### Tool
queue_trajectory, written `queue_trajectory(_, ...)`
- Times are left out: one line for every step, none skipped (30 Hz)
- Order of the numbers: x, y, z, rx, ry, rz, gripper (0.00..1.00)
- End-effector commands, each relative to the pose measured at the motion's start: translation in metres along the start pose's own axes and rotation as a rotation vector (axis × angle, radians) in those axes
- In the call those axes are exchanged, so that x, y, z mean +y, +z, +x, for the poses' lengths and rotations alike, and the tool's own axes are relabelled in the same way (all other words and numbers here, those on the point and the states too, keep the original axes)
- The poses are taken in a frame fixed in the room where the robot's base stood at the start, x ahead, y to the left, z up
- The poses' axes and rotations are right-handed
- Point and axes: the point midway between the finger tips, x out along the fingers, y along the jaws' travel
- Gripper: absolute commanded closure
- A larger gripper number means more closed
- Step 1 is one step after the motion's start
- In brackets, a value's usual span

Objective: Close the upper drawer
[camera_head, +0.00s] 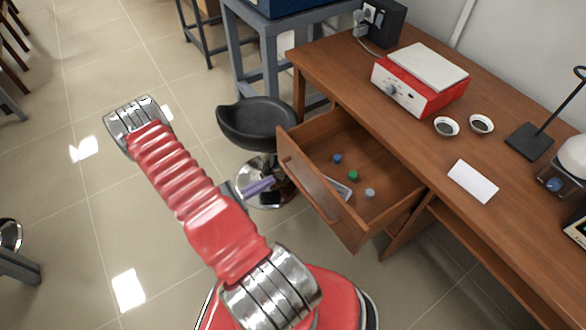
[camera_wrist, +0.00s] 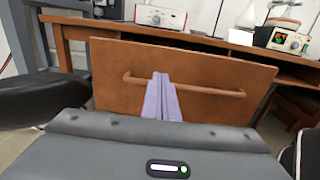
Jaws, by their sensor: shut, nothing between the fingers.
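The upper drawer (camera_head: 318,195) is a brown wooden drawer. It is pulled well out from the left part of the wooden desk in the head view. Its front panel fills the middle of the wrist view (camera_wrist: 215,65), with a horizontal wooden bar handle (camera_wrist: 210,88). My gripper (camera_wrist: 161,80) shows as two lavender fingers pressed together and empty. They point at the panel and overlap the handle left of its middle; I cannot tell if they touch it. In the head view my gripper (camera_head: 258,187) is just left of the drawer front, over the stool's base.
Small blue (camera_head: 337,158), green (camera_head: 353,175) and grey caps lie in the drawer. A black stool (camera_head: 258,122) stands close beside the drawer's left side. The desk (camera_head: 400,130) bears a red-and-white hotplate (camera_head: 420,80) and two small bowls.

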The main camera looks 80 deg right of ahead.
Motion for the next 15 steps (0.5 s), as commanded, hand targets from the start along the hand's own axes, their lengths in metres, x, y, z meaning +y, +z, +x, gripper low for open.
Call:
queue_trajectory(-0.001,0.000,0.007,0.000,-0.003,0.000,1.00)
queue_trajectory(-0.001,0.000,0.011,0.000,-0.003,0.000,1.00)
queue_trajectory(-0.001,0.000,0.015,0.000,-0.003,0.000,1.00)
queue_trajectory(-0.001,0.000,0.019,0.000,-0.003,0.000,1.00)
queue_trajectory(-0.001,0.000,0.023,0.000,-0.003,0.000,1.00)
queue_trajectory(-0.001,0.000,0.028,0.000,-0.003,0.000,1.00)
queue_trajectory(-0.001,0.000,0.031,0.000,-0.003,0.000,1.00)
queue_trajectory(-0.001,0.000,0.035,0.000,-0.003,0.000,1.00)
queue_trajectory(-0.001,0.000,0.040,0.000,-0.004,0.000,1.00)
queue_trajectory(-0.001,0.000,0.043,0.001,-0.003,0.000,1.00)
queue_trajectory(-0.001,0.000,0.047,0.001,-0.004,0.000,1.00)
queue_trajectory(-0.001,0.000,0.051,0.001,-0.004,0.001,1.00)
queue_trajectory(-0.001,0.000,0.055,0.001,-0.003,0.001,1.00)
queue_trajectory(-0.001,0.000,0.059,0.001,-0.004,0.001,1.00)
queue_trajectory(-0.001,0.000,0.063,0.000,-0.004,0.001,1.00)
